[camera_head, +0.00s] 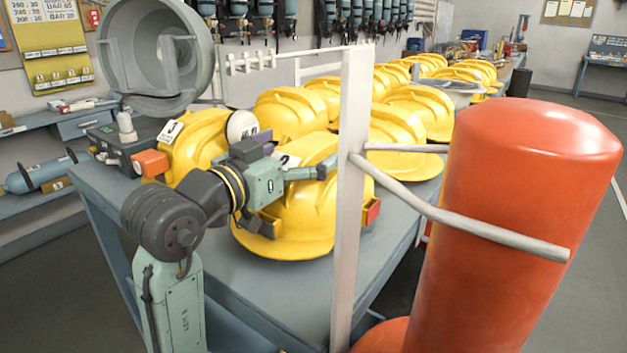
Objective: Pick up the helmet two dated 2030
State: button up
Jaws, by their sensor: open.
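Several yellow helmets stand on a blue-grey table (285,290). The nearest helmet (290,235) is at the front, with a red-orange part at its right side and a pale label partly hidden near its top. Another helmet (195,145) stands behind it to the left, with a white tag on it. My gripper (322,170) is open over the upper part of the nearest helmet. I cannot tell whether it touches it. My wrist hides part of both helmets.
A white upright post (350,200) with rails stands close in front of the nearest helmet. A large red-orange cylinder (520,220) fills the right foreground. A grey round housing (160,50) is at the upper left. More helmets (420,108) crowd the table behind.

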jog(key=shift+c, duration=0.6)
jog(key=shift+f, duration=0.1)
grip_shut()
dwell(0.6)
